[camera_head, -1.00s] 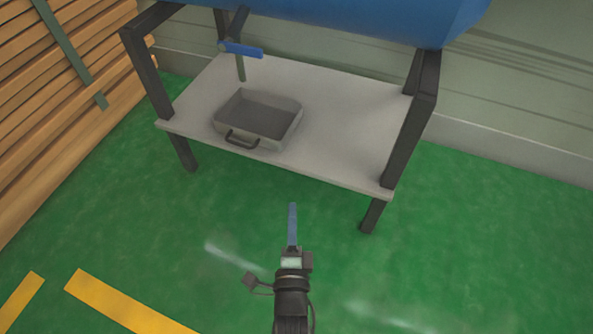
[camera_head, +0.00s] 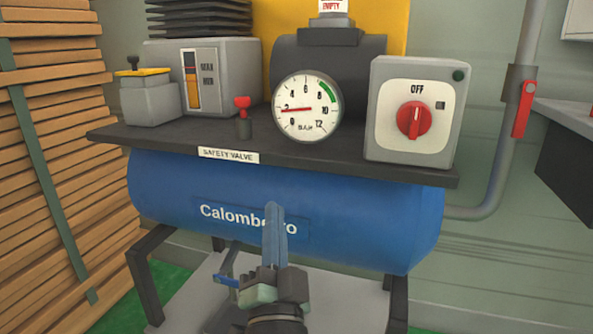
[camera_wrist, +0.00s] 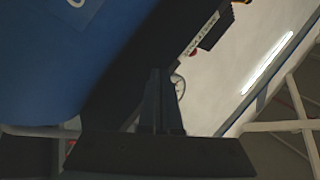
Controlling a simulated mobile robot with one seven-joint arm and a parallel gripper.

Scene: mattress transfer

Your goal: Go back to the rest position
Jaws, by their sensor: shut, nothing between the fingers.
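My gripper (camera_head: 275,225) is in the lower middle of the head view, with its blue fingers pointing up and shut together on nothing. It stands in front of the blue compressor tank (camera_head: 340,225) marked "Calombero" and hides part of that lettering. In the wrist view the shut fingers (camera_wrist: 158,100) show dark in the middle, with the blue tank (camera_wrist: 70,60) at the upper left. Whether the fingers touch the tank cannot be told.
Above the tank a dark shelf (camera_head: 290,165) carries a pressure gauge (camera_head: 307,107), a red rotary switch (camera_head: 413,120) set by "OFF" and a small red valve (camera_head: 243,112). Stacked wooden planks (camera_head: 60,180) stand at the left. A grey pipe (camera_head: 500,170) with a red lever runs at the right.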

